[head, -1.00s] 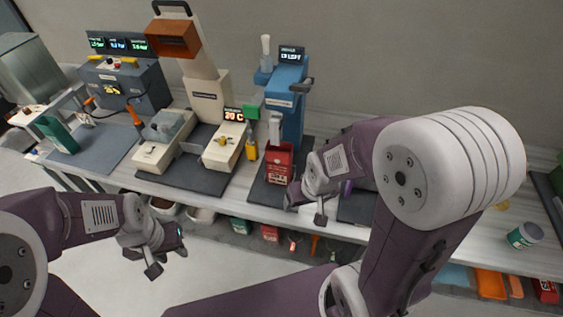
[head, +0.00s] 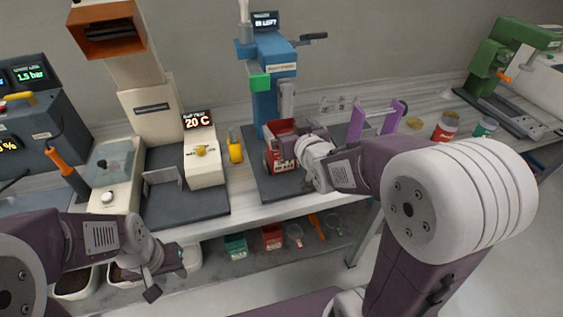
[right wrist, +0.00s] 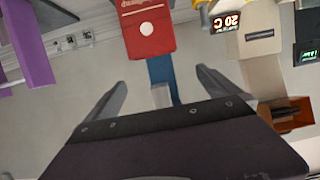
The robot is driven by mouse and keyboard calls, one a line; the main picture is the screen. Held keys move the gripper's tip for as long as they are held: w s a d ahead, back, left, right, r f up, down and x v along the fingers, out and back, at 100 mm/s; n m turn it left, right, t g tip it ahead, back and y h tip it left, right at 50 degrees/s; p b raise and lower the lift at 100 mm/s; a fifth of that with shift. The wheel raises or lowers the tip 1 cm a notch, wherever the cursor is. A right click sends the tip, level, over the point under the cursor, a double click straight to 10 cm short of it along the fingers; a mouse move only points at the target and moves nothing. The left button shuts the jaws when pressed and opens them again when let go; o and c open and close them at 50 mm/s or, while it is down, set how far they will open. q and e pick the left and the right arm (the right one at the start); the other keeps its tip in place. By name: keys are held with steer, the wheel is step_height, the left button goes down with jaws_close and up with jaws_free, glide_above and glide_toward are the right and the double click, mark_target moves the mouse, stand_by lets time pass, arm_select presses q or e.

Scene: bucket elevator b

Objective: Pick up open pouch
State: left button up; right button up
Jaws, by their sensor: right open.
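The open pouch, red with a white label, stands upright on the dark mat in front of the blue machine (head: 272,85). In the head view the red pouch (head: 281,135) is partly covered by my right gripper (head: 305,162). In the right wrist view the pouch (right wrist: 147,32) appears upside down at the top, beyond the fingertips. My right gripper (right wrist: 158,92) is open and empty, with its two fingers spread and a gap to the pouch. My left gripper (head: 168,275) hangs low at the left in front of the bench, its fingers apart and empty.
A cream machine (head: 150,115) with a yellow bottle (head: 235,147) beside it is left of the blue machine. A purple stand (head: 375,122) is to its right. Further right are a red can (head: 445,127) and a green machine (head: 510,60). Small items lie on the lower shelf.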

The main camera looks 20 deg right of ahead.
steer(key=w+f+b, duration=0.2)
steer(key=w+f, duration=0.5)
steer(key=w, duration=0.1)
steer(key=shift+w+d+f+b, duration=0.2)
steer(key=shift+w+b, duration=0.1)
steer(key=shift+s+r, duration=0.1)
steer(key=shift+s, duration=0.1)
steer(key=shift+c, duration=1.2)
arm_select(q)
step_height(320, 180, down, 4)
steer(key=shift+w+f, duration=0.1)
arm_select(e)
steer(key=c, duration=0.7)
